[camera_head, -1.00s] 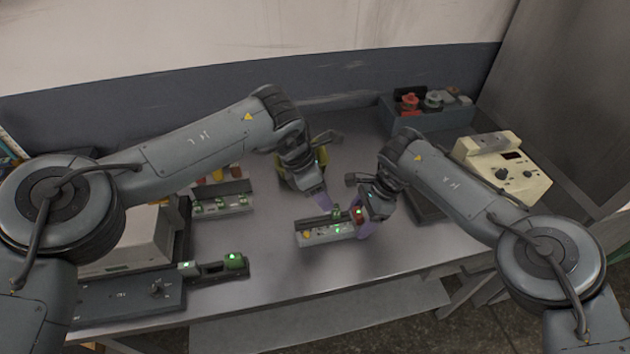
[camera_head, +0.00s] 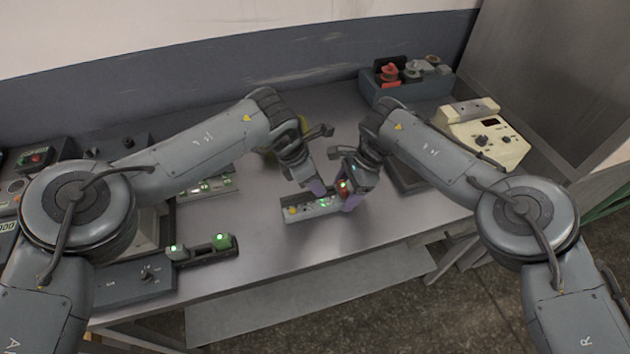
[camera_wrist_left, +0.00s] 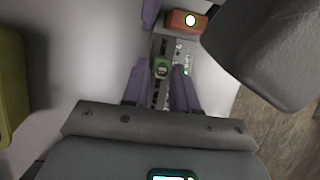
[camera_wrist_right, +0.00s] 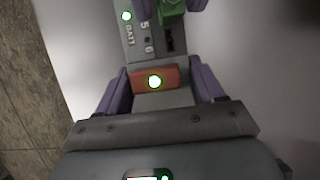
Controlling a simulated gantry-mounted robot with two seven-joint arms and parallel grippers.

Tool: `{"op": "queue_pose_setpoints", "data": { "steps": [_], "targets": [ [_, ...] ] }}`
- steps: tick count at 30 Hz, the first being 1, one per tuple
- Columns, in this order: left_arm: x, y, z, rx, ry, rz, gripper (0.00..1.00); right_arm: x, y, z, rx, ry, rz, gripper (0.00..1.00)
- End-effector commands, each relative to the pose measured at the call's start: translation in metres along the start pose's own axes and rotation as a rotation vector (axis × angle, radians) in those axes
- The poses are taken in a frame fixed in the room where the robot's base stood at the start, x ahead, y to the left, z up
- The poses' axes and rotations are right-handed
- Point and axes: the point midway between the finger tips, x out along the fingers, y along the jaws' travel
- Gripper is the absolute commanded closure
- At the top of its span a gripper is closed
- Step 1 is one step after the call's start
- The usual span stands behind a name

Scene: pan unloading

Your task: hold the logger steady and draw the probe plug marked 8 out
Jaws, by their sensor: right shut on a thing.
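The logger (camera_head: 300,212) is a grey bar with green lights, lying on the bench between my arms. It also shows in the left wrist view (camera_wrist_left: 181,52) and the right wrist view (camera_wrist_right: 133,40). A red block with a lit button (camera_wrist_right: 170,78) is at its right end. My right gripper (camera_head: 349,203) is shut on the logger at this red end, one purple finger on each side.
Another device with green-lit plugs (camera_head: 205,188) lies left of the logger, and a dark rail with green lights (camera_head: 205,250) is at front left. A yellow object is partly hidden behind my left wrist. A cream meter box (camera_head: 480,138) and blue-grey bin (camera_head: 408,85) stand at back right.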

Motion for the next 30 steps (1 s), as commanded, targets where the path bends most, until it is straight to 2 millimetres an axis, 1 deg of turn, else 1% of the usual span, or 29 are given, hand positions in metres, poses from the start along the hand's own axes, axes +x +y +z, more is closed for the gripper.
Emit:
{"op": "queue_pose_setpoints", "data": {
  "steps": [1, 3, 5, 7, 8, 10, 11, 30],
  "targets": [
    [-0.0001, 0.0000, 0.0001, 0.000, 0.000, 0.000, 0.81, 0.0000, 0.0000, -0.0003, 0.001, 0.000, 0.000, 0.76],
    [-0.0002, 0.0000, 0.0000, 0.000, 0.000, 0.000, 0.92, 0.0000, 0.0000, -0.0003, 0.001, 0.000, 0.000, 0.76],
    [-0.0002, 0.0000, 0.0001, 0.000, 0.000, 0.000, 1.00, -0.0001, 0.0000, -0.0003, 0.001, 0.000, 0.000, 0.76],
    [-0.0002, 0.0000, 0.0001, 0.000, 0.000, 0.000, 1.00, -0.0001, 0.0000, -0.0003, 0.001, 0.000, 0.000, 0.76],
    [-0.0002, 0.0000, 0.0001, 0.000, 0.000, 0.000, 0.87, -0.0001, 0.0000, -0.0003, 0.001, 0.000, 0.000, 0.76],
    [-0.0003, 0.0000, 0.0001, 0.000, 0.000, 0.000, 0.98, -0.0001, 0.0000, -0.0003, 0.001, 0.000, 0.000, 0.76],
    [-0.0003, 0.0000, 0.0001, 0.000, 0.000, 0.000, 1.00, -0.0001, 0.0000, -0.0003, 0.001, 0.000, 0.000, 0.76],
    [-0.0048, 0.0002, 0.0022, 0.000, -0.001, 0.001, 1.00, 0.0000, 0.0001, -0.0003, 0.001, 0.000, 0.000, 0.76]
  ]
}}
